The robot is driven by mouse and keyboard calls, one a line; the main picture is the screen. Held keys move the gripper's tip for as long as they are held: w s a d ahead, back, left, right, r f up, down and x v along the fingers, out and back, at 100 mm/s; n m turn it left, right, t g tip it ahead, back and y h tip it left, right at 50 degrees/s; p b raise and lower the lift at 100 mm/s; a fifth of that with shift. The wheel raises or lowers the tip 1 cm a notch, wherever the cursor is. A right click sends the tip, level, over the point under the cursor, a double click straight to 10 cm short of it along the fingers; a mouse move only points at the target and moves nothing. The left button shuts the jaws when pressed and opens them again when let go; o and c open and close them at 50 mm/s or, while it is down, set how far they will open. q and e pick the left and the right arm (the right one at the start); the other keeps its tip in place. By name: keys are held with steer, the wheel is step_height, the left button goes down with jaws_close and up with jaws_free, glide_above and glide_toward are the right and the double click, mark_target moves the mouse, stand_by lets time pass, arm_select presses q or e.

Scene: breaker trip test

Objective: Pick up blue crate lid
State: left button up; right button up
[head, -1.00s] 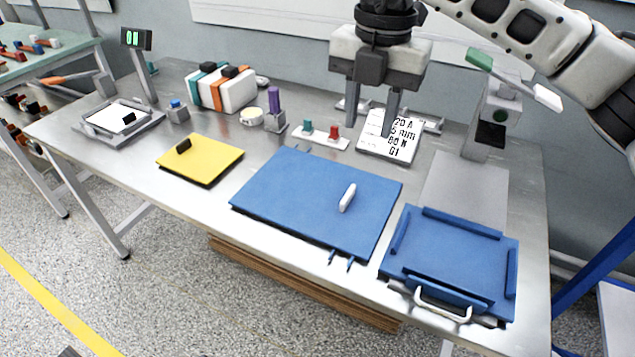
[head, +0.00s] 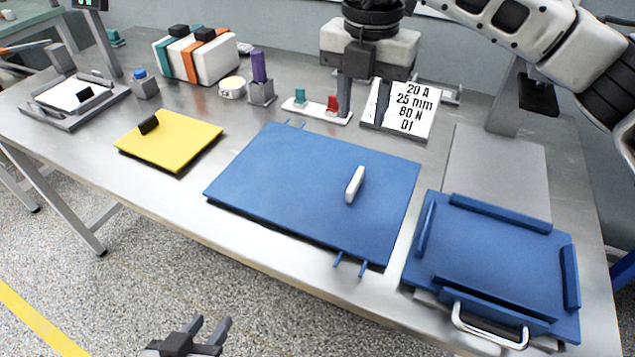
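A flat blue panel with a small white handle (head: 290,185), which looks like the blue crate lid, lies on the metal bench in the middle. Thin blue prongs stick out at its near and far edges. To its right is a second blue piece (head: 490,250) with raised bars along its edges and a metal handle at the front. My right gripper (head: 364,98) points down, open and empty, over the back of the bench beyond the panel. My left gripper (head: 208,332) is open and empty at the bottom edge, in front of the bench.
A yellow panel with a black knob (head: 172,140) lies left of the blue panel. Behind are a white box with coloured bands (head: 197,58), a purple-topped block (head: 260,80), a white strip with teal and red knobs (head: 316,110) and a printed label plate (head: 410,112). A bare grey plate (head: 497,165) lies right.

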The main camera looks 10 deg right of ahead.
glide_above(356, 178)
steer(key=f, duration=0.8)
steer(key=shift+s+a+f, duration=0.2)
steer(key=shift+w+d+f+p, duration=0.1)
steer(key=shift+f+p, duration=0.1)
steer(key=shift+f, duration=1.15)
steer(key=shift+w+d+f+p, duration=0.1)
steer(key=shift+f+p, duration=0.1)
steer(key=shift+f, duration=1.1)
jaws_close()
